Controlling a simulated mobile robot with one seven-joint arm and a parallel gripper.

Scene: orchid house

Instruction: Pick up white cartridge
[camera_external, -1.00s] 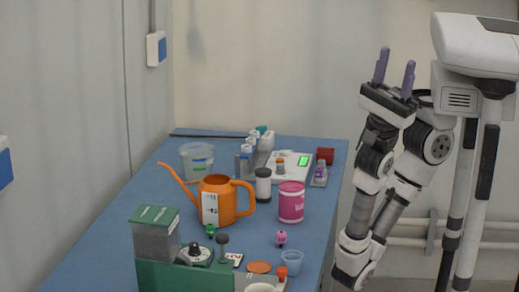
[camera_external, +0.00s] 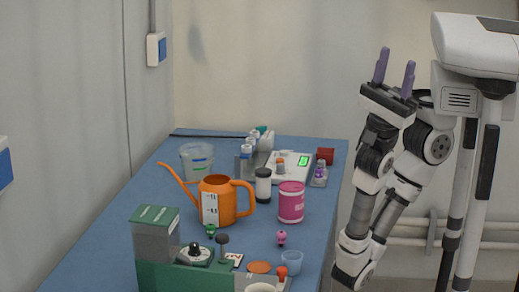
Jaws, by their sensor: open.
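Behind the cylinder are a white scale (camera_external: 290,168) with a green display, several bottles and a clear bucket (camera_external: 197,163). The table's right edge (camera_external: 338,195) is mostly clear.

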